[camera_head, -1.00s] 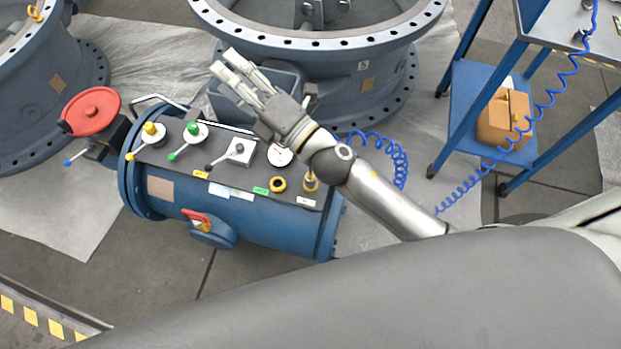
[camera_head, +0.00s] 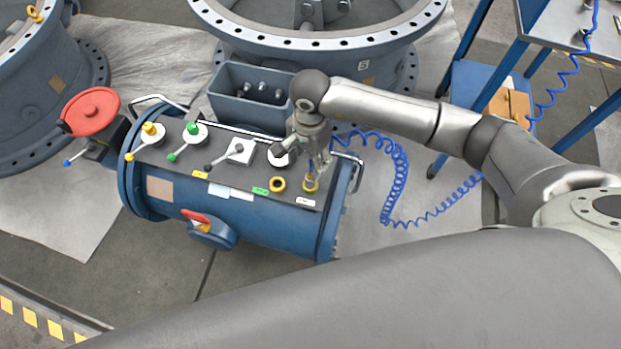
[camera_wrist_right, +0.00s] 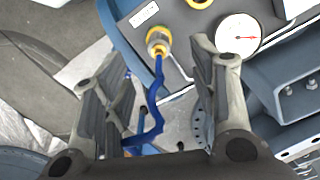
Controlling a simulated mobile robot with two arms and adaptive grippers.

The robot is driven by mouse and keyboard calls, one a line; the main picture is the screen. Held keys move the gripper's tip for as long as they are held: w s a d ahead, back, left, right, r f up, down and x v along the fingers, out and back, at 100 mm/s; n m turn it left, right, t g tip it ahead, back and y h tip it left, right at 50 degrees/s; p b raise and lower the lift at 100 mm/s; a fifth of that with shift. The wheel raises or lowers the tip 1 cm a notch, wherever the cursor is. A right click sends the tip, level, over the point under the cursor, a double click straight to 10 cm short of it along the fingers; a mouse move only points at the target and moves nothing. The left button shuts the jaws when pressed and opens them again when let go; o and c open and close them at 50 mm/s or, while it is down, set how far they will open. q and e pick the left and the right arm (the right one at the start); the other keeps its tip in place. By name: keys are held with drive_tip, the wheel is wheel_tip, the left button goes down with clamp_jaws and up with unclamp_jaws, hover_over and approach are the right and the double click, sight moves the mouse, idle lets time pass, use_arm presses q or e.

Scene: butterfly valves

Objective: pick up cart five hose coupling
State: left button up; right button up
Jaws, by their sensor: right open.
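The hose coupling (camera_head: 310,185), yellow and metal, sits upright at the right end of the blue cylinder's dark top panel. It shows in the right wrist view (camera_wrist_right: 158,42) with the blue hose (camera_wrist_right: 156,95) running from it. My right gripper (camera_head: 318,168) points down just above the coupling, partly covering its surroundings. In the right wrist view my right gripper (camera_wrist_right: 155,82) is open, one finger on each side of the hose, with the coupling beyond the fingertips. Nothing is between the fingers except the hose. My left gripper is not in view.
A yellow ring port (camera_head: 277,184) and a white gauge (camera_wrist_right: 238,36) are beside the coupling. Several lever valves (camera_head: 196,134) line the panel leftward. A blue-grey bin (camera_head: 250,95) with bolts stands behind. A metal handle (camera_head: 355,165) rises at the right end.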

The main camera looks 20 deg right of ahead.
sight(310, 179)
drive_tip(key=f, duration=0.4)
drive_tip(key=shift+d+f, duration=0.3)
drive_tip(key=shift+d, duration=0.05)
drive_tip(key=shift+w+f+p, duration=0.1)
drive_tip(key=shift+f+p, duration=0.25)
drive_tip(key=shift+f, duration=2.7)
drive_tip(key=shift+c, duration=0.2)
drive_tip(key=c, duration=1)
drive_tip(key=shift+r, duration=0.15)
